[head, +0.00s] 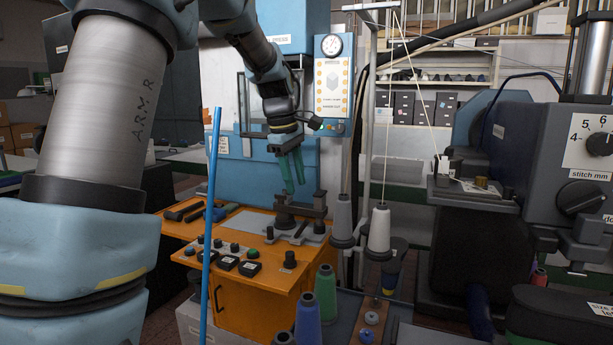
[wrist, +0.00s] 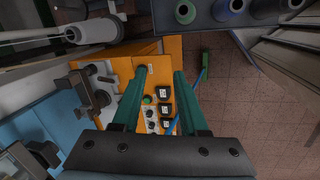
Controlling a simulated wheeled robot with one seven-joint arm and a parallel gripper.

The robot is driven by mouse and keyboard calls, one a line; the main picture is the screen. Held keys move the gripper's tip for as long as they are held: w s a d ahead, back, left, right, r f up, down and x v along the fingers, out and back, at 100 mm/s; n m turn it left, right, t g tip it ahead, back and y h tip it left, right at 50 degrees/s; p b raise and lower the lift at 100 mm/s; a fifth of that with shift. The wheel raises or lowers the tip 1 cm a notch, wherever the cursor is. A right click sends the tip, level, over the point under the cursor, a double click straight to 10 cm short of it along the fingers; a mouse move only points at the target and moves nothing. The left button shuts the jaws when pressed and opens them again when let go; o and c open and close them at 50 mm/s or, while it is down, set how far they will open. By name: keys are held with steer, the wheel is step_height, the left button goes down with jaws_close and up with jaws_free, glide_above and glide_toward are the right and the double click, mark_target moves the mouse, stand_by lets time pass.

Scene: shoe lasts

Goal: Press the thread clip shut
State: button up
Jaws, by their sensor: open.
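My gripper (head: 294,186) hangs with its green fingers pointing down, above the orange bench in the head view. In the wrist view the two fingers of my gripper (wrist: 160,75) stand apart with nothing between them. A small dark fitting with a pale upright part (head: 444,167) sits on top of the grey sewing machine (head: 490,150), and a thread runs down to it. It may be the thread clip, but it is too small to tell whether it is open or shut. My gripper is well to the left of it and touches nothing visible.
The orange bench (head: 262,262) carries a dark clamp-like fixture (head: 287,218) and several black buttons. Blue (head: 307,320) and green (head: 325,293) spools stand in front. A blue pole (head: 210,230) stands left.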

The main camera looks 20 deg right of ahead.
steer(key=s+d+r+m, duration=0.1)
steer(key=d+r+m, duration=0.2)
steer(key=d, duration=0.5)
steer(key=s+d+r+m+t, duration=0.1)
steer(key=s+d+r+m, duration=0.1)
steer(key=d+r+m, duration=0.2)
steer(key=d+r, duration=0.1)
steer(key=d, duration=0.2)
steer(key=shift+s+d+r+m, duration=0.25)
steer(key=shift+s+d+m, duration=0.05)
steer(key=shift+d, duration=0.05)
steer(key=m+t, duration=0.1)
steer(key=m, duration=0.7)
glide_toward(444, 165)
steer(key=p+x, duration=0.1)
steer(key=x, duration=0.1)
steer(key=p+x, duration=0.2)
steer(key=x, duration=0.1)
steer(key=shift+w+d+f, duration=0.2)
steer(key=shift+w+d, duration=0.1)
steer(key=shift+w, duration=0.2)
jaws_close()
